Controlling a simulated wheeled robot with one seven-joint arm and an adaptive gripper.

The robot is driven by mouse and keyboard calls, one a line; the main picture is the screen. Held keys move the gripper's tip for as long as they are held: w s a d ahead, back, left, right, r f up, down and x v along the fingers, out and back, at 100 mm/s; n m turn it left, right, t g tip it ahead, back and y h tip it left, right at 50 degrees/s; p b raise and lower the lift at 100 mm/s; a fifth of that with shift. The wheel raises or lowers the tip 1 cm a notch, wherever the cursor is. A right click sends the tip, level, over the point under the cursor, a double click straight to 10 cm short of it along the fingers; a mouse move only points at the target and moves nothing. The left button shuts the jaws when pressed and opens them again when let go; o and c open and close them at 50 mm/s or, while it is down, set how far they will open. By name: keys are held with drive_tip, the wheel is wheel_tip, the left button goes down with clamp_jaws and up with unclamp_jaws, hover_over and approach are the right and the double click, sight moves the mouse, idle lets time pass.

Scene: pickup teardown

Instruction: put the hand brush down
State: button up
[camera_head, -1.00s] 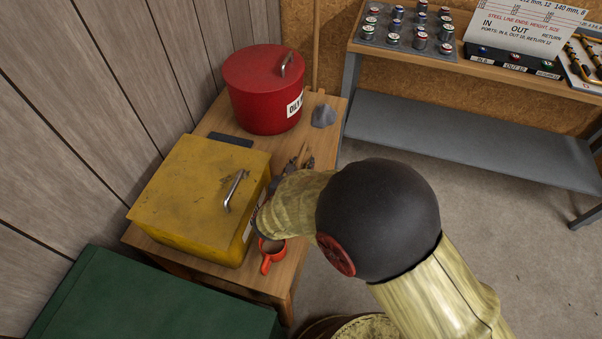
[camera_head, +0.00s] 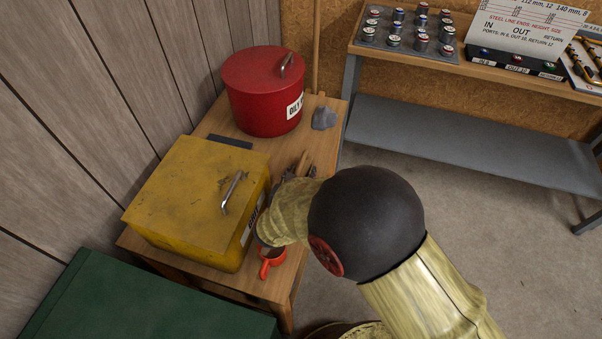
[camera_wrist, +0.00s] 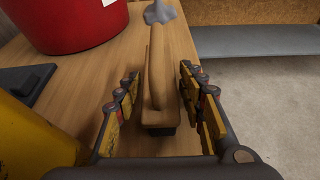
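The hand brush, with a tan wooden handle and back, shows in the wrist view (camera_wrist: 160,78), between the spread fingers of my gripper (camera_wrist: 165,115). Gaps show on both sides of it, so the gripper looks open around it. The brush appears to rest on the wooden table (camera_wrist: 100,70); a dark strip shows under its near end. In the head view a small part of the brush (camera_head: 303,163) shows past my wrist. My arm hides most of my gripper there.
A red can (camera_head: 262,95) and grey lump (camera_head: 323,117) stand at the back. A green box (camera_head: 140,305) is at lower left. The floor at right is clear.

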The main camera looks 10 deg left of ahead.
drive_tip(key=shift+o, duration=0.4)
drive_tip(key=shift+r, duration=0.2)
drive_tip(key=p+v, duration=0.4)
drive_tip(key=v, duration=0.8)
drive_tip(key=shift+a, duration=0.1)
drive_tip(key=d+r+m+g+h, duration=0.2)
drive_tip(key=d+r+m, duration=0.25)
drive_tip(key=d, duration=0.35)
drive_tip(key=d+r+m+g+h, duration=0.2)
drive_tip(key=d+r+m+g, duration=0.15)
drive_tip(key=d+m, duration=0.35)
drive_tip(key=d+r+m+g+h, duration=0.1)
drive_tip(key=d+r+m, duration=0.4)
drive_tip(key=d, duration=0.4)
drive_tip(key=s+d+r+m+y, duration=0.2)
drive_tip(key=s+r+m+y, duration=0.1)
drive_tip(key=s+r+m, duration=0.2)
drive_tip(key=s+d+r+m+g+y, duration=0.1)
drive_tip(key=s+d+r+m+y, duration=0.2)
drive_tip(key=s+r+m, duration=0.3)
drive_tip(key=s+m, duration=0.4)
drive_tip(key=m, duration=0.2)
drive_tip(key=shift+d+m+y, duration=0.3)
drive_tip(key=shift+m, duration=0.05)
